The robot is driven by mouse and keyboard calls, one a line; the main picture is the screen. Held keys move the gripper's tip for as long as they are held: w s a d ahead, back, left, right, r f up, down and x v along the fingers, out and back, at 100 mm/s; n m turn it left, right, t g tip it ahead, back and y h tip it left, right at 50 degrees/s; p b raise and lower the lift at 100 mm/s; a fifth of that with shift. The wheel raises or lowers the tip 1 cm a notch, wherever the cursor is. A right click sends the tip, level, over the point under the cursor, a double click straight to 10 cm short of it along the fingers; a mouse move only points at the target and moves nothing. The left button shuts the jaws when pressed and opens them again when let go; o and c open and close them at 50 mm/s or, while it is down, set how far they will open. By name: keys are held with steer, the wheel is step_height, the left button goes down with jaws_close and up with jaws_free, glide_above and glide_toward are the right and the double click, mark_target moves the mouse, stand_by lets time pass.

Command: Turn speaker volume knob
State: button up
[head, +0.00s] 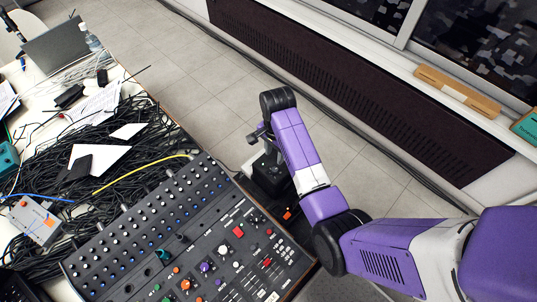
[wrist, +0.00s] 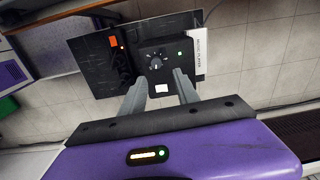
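A small black box (head: 270,174) stands by the upper right edge of the large mixing console in the head view, partly hidden by my arm. In the wrist view the black box (wrist: 178,66) shows a round knob (wrist: 156,63) with a pointer and tick marks, a small green light, and a white label reading "MUSIC PLAYER" on its right side. My gripper (wrist: 160,80) is open, with its two grey fingers apart and nothing between them. The fingertips are just below the knob in the wrist view; I cannot tell whether they touch the box.
The mixing console (head: 165,235) carries many knobs and switches. Tangled black cables (head: 45,160) and papers cover the table at left. An orange switch (wrist: 114,41) is left of the knob. Tiled floor (head: 200,85) is free beyond the table.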

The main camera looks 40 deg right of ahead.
mark_target(275, 169)
steer(key=shift+s+a+f, duration=0.15)
steer(key=shift+s+f, duration=0.15)
steer(key=shift+f, duration=0.2)
step_height(275, 169, down, 8)
steer(key=b, duration=0.5)
steer(key=shift+f+b, duration=0.1)
steer(key=shift+b, duration=0.3)
steer(key=shift+r, duration=0.2)
steer(key=c, duration=0.8)
steer(key=shift+o, duration=0.2)
